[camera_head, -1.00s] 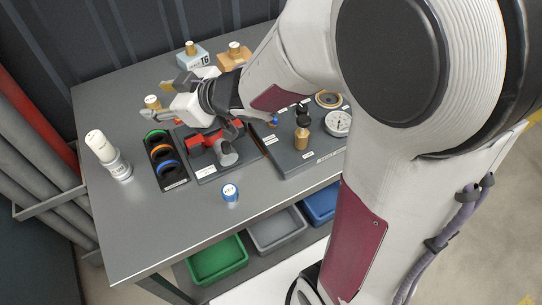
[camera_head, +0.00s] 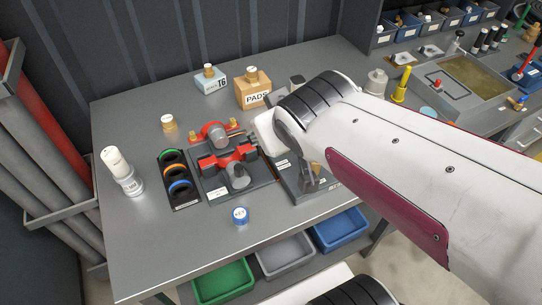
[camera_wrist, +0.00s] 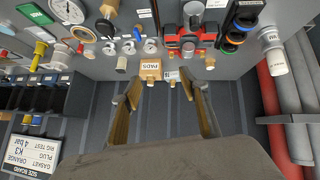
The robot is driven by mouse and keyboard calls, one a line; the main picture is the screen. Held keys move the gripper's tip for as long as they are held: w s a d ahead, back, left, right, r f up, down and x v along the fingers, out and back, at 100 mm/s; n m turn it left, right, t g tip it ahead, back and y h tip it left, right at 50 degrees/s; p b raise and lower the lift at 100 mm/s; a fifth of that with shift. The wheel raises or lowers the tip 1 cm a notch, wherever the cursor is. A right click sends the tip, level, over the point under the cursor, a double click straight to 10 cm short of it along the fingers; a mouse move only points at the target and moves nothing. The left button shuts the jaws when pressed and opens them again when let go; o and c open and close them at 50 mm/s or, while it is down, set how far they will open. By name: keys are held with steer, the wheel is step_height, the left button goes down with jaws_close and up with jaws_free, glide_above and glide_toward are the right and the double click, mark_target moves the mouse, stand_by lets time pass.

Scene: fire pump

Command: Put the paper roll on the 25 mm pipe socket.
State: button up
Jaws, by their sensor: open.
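I cannot pick out the paper roll with certainty. A white cylinder with a paler, narrower top (camera_head: 122,172) stands at the table's left; it also shows in the wrist view (camera_wrist: 275,58), with a label. A red and grey pump assembly (camera_head: 228,158) sits on a dark plate, with a grey upright fitting (camera_head: 238,178) at its front. I cannot read which part is the 25 mm socket. My gripper (camera_wrist: 160,88) is open and empty in the wrist view, fingers pointing towards the table's back edge.
A rack of coloured rings (camera_head: 177,180) and a blue-capped pot (camera_head: 240,215) are nearby. The table's front left is clear.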

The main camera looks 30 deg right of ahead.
steer(key=s+a+g, duration=0.1)
steer(key=s, duration=0.5)
steer(key=s+a+f+m+g+y, duration=0.1)
steer(key=s+a, duration=0.1)
steer(key=s, duration=0.4)
steer(key=shift+a+f+g+y, duration=0.3)
steer(key=shift+g, duration=0.1)
